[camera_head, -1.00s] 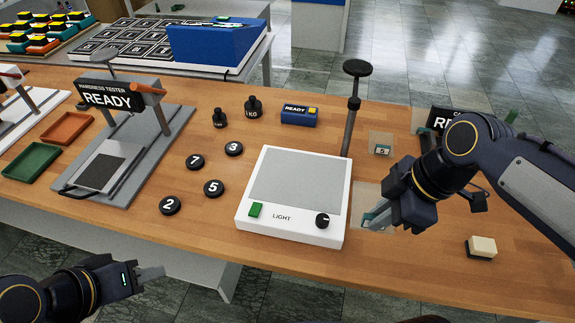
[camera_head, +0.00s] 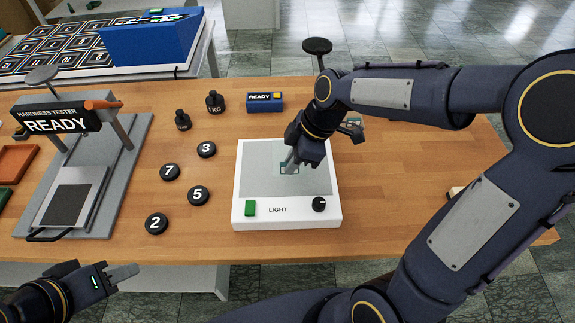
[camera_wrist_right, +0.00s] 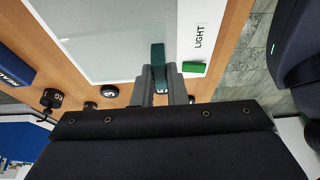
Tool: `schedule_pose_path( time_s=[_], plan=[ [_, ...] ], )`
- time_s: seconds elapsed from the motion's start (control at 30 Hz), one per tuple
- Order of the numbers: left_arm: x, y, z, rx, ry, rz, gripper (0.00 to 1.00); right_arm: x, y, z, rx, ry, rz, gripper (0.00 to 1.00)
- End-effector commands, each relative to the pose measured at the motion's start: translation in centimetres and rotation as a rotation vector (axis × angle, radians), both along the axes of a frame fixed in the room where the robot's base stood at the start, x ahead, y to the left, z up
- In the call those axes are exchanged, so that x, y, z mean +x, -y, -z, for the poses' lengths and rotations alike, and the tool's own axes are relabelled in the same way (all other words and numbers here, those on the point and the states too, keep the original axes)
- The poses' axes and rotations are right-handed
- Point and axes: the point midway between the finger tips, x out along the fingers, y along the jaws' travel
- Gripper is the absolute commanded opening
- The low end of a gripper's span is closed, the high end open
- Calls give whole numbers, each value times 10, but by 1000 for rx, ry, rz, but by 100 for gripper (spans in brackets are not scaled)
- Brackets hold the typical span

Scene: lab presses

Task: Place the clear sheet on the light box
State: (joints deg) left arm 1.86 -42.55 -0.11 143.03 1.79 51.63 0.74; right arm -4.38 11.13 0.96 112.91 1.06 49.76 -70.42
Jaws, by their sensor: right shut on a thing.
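The light box (camera_head: 244,196) is a white box with a grey panel, a green button and a black knob. My right gripper (camera_head: 289,163) is over its panel, shut on the green tab of the clear sheet (camera_head: 289,170). The tab also shows between the fingers in the right wrist view (camera_wrist_right: 158,58). The transparent part of the sheet is hard to make out, and I cannot tell whether it touches the panel. My left gripper (camera_head: 122,272) is at the lower left, in front of the table and away from the box; its finger gap is unclear.
Black numbered discs (camera_head: 198,196) lie left of the box. Two black weights (camera_head: 214,102) and a blue READY device (camera_head: 265,102) stand behind it. The hardness tester (camera_head: 128,150) is at the left. A black-topped post (camera_head: 317,47) rises behind. My right arm covers much of the right side.

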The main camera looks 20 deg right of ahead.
Motion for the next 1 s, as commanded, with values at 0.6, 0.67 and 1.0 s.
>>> schedule_pose_path(
  time_s=[0.6,0.67,1.0],
  plan=[
    [0,0,-5,0,0,0,36,21,-4,55,1,2,2,0],
    [0,0,-5,0,0,0,36,21,-4,55,0,2,1,0],
    [0,0,-1,0,0,0,36,20,-4,58,0,1,0,23]
  ],
)
